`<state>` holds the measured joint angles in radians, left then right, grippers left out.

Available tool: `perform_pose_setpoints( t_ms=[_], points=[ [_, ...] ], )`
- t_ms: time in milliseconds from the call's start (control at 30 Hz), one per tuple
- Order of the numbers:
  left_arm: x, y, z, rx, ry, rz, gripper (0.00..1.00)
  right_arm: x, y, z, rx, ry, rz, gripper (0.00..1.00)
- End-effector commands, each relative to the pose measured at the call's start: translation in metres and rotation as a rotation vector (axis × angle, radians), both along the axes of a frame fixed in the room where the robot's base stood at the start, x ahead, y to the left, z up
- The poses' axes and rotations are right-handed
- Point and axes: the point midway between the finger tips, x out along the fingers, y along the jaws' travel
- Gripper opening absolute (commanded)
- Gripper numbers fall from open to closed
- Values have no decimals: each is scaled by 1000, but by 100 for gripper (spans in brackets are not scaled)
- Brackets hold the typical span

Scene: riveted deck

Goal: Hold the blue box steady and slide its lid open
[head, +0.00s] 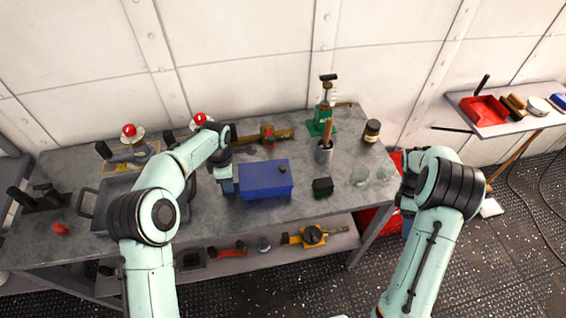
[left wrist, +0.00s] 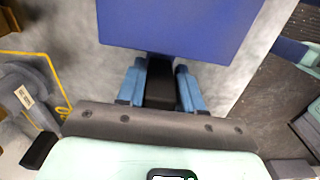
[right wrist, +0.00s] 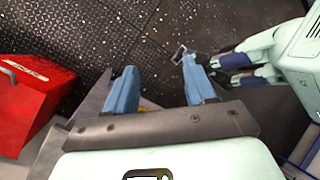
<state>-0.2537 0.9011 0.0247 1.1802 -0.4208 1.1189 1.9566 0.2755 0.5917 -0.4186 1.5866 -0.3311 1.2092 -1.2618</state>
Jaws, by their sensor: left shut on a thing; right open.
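The blue box (head: 265,181) stands on the grey workbench with its lid on. A small dark knob (head: 283,169) sits near the right end of the lid. My left gripper (head: 229,186) is at the box's left end. In the left wrist view its blue fingers (left wrist: 160,80) are closed on a black part that adjoins the blue box (left wrist: 180,25); this part looks like a handle of the box. My right gripper (head: 407,222) hangs beyond the bench's right edge, well away from the box. In the right wrist view its fingers (right wrist: 162,88) are apart and empty above the floor.
On the workbench (head: 330,209), a dark green block (head: 322,187) and clear glassware (head: 360,176) stand right of the box. A grey tool cup (head: 324,152) and a green stand (head: 322,120) are behind. A grey tray (head: 115,190) lies left.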

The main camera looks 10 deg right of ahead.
Motion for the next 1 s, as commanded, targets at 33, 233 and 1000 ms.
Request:
perform_pose_setpoints(
  t_ms=[33,233,1000],
  points=[
    [0,-1,1,-1,-1,-1,0,24,4,21,-13,-19,32,55],
    [0,-1,1,-1,-2,0,0,134,89,78,-95,-186,34,55],
    [0,-1,1,-1,-1,-1,0,233,337,185,-36,-527,-126,55]
  ],
)
